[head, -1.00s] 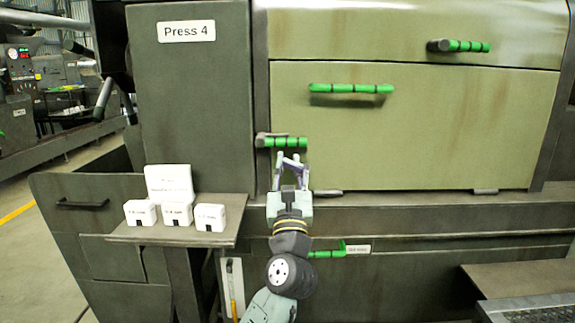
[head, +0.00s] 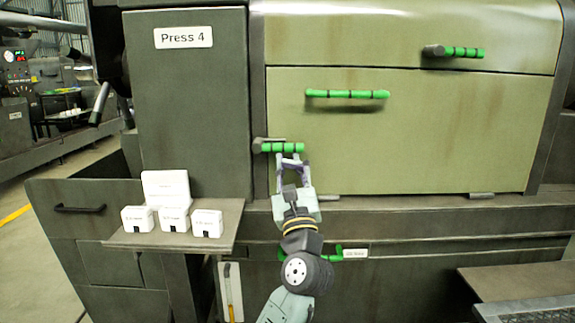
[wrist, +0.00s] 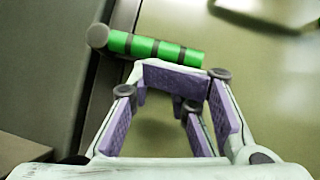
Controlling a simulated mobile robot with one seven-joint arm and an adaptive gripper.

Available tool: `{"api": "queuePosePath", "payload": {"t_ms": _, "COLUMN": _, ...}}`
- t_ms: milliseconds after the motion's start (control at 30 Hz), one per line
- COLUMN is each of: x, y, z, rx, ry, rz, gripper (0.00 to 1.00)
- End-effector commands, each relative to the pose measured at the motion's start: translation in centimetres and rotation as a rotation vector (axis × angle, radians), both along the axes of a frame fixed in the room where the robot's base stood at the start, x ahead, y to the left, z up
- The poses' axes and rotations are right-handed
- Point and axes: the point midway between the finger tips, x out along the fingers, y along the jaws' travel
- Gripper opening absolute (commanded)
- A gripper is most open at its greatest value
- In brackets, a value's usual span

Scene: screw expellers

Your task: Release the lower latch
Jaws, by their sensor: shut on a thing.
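The lower latch (head: 282,147) is a short green handle with dark bands and a grey pivot at its left end. It lies roughly level at the lower left corner of the pale green cover. In the wrist view the latch (wrist: 155,47) shows just beyond the fingertips, its right part near them. My gripper (head: 292,158) reaches up to the latch from below and is shut on it. In the wrist view my gripper (wrist: 172,82) shows purple pads with a gap between the fingers; the exact contact is hard to see.
A shelf (head: 120,238) with white boxes (head: 173,218) stands left of my arm. Another green handle (head: 338,253) is partly behind my wrist. A step (head: 510,280) is at lower right.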

Motion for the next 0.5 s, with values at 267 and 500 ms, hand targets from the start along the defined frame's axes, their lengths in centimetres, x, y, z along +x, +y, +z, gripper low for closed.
{"api": "queuePosePath", "payload": {"t_ms": 267, "x": 0.01, "y": -0.2, "z": 0.46, "rx": -0.061, "ry": 0.0, "rz": 0.0, "gripper": 0.0}}
{"api": "queuePosePath", "payload": {"t_ms": 500, "x": -0.01, "y": -0.15, "z": 0.46, "rx": -0.06, "ry": -0.001, "rz": 0.001, "gripper": 0.0}}
